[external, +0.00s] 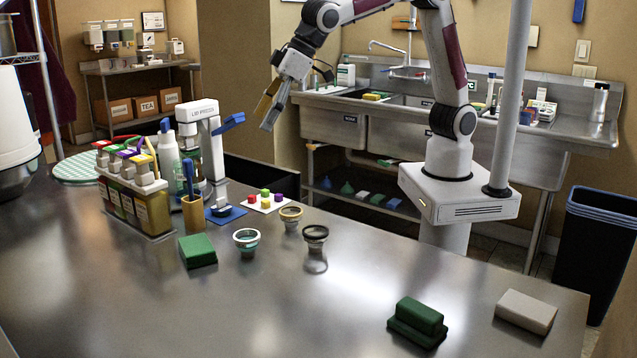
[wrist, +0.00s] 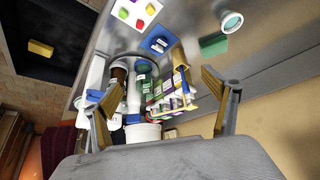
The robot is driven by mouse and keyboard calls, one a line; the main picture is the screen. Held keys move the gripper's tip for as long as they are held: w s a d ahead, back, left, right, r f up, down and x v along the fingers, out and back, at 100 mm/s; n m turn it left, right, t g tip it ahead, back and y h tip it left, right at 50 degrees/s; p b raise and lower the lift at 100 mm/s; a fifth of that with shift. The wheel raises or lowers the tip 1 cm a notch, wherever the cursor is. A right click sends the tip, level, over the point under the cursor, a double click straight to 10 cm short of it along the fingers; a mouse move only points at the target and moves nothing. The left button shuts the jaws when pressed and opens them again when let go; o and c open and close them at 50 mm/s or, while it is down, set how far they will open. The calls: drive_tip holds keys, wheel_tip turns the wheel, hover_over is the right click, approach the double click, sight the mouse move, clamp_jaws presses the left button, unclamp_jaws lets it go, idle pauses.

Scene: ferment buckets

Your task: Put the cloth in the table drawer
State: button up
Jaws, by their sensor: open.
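A green-and-white checked cloth (external: 76,168) lies flat at the far left of the table in the external view, partly hidden behind the bottle rack. I cannot make it out in the wrist view. A dark open drawer (external: 262,174) juts from the table's far side in the external view; its inside is mostly hidden there. The wrist view shows a dark open tray shape, apparently this drawer (wrist: 62,72), with a yellow block (wrist: 40,48) in it. My gripper (external: 268,112) is open and empty, high above the table's far edge, to the right of the cloth. Its spread fingers show in the wrist view (wrist: 160,105).
A rack of bottles (external: 140,205), a white microscope-like device (external: 208,140) and a wooden cup (external: 193,213) stand near the cloth. Small bowls (external: 246,241), green blocks (external: 198,250) and a grey block (external: 526,312) sit on the table. The front middle is clear.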

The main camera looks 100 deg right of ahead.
drive_tip(key=w+a+f, duration=0.7)
drive_tip(key=a, duration=0.3)
drive_tip(key=n, duration=0.1)
approach(197, 244)
drive_tip(key=shift+s+d+f+y, duration=0.15)
drive_tip(key=shift+d+f+y, duration=0.2)
drive_tip(key=shift+f, duration=0.4)
drive_tip(key=shift+d+f, duration=0.1)
drive_tip(key=shift+x, duration=1.2)
drive_tip(key=shift+w, duration=0.2)
drive_tip(key=shift+w+a+f, duration=0.25)
drive_tip(key=shift+w+f, duration=0.25)
drive_tip(key=shift+w+a+f, duration=0.2)
drive_tip(key=shift+w+f, duration=0.3)
drive_tip(key=shift+x, duration=1.1)
